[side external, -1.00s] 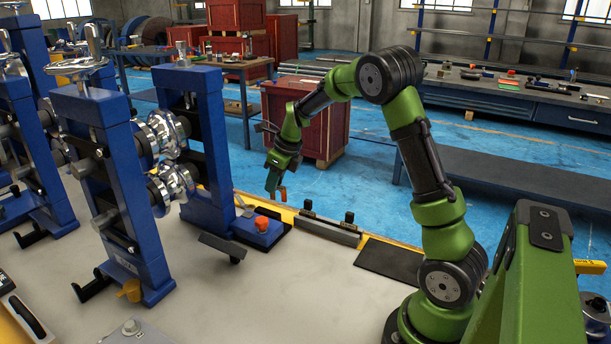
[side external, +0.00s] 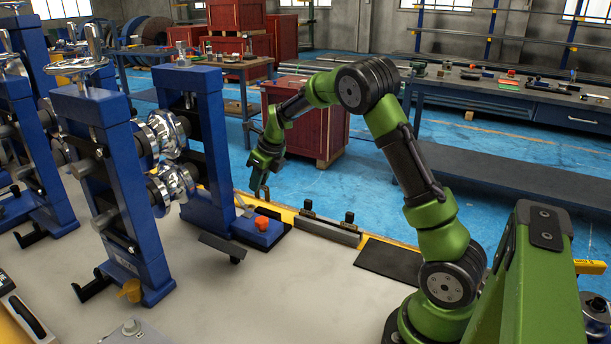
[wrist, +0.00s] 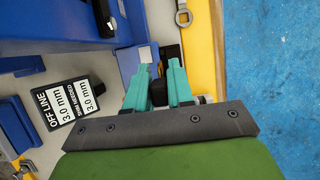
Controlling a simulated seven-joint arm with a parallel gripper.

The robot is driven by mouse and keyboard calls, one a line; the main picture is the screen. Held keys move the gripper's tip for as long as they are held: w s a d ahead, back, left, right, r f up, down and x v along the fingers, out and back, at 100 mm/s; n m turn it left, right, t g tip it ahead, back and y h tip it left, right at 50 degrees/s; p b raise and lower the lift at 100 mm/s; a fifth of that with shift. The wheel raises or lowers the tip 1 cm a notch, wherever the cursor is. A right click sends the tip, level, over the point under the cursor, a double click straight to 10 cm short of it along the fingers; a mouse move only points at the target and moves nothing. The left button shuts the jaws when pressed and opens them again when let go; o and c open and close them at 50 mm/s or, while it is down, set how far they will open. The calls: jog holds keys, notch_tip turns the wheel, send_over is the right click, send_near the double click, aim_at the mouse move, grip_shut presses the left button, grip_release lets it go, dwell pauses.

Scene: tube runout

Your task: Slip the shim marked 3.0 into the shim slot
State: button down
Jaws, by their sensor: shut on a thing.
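My gripper (side external: 259,194) is above the yellow table edge, left of the grey bar and close above the blue block with the orange knob (side external: 262,223). In the wrist view its teal fingers (wrist: 160,72) are shut on a small dark piece (wrist: 160,94), probably a shim; no marking on it can be read. A black sign (wrist: 73,110) reads "OFF LINE", "3.0 mm" twice and "SHIM NEEDED". I cannot pick out the shim slot for certain in either view.
Blue roller stands (side external: 130,190) with shiny rollers (side external: 172,185) rise at the left. A grey bar (side external: 328,231) with two black posts lies on the table edge. A black mat (side external: 390,260) lies right of it. The middle of the pale tabletop (side external: 270,300) is clear.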

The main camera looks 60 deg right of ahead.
aim_at(263, 183)
jog(key=shift+f, duration=1.75)
jog(key=shift+f, duration=2.15)
jog(key=c, duration=0.9)
grip_release()
jog(key=shift+d, duration=0.15)
jog(key=shift+s, duration=0.1)
jog(key=v, duration=1.7)
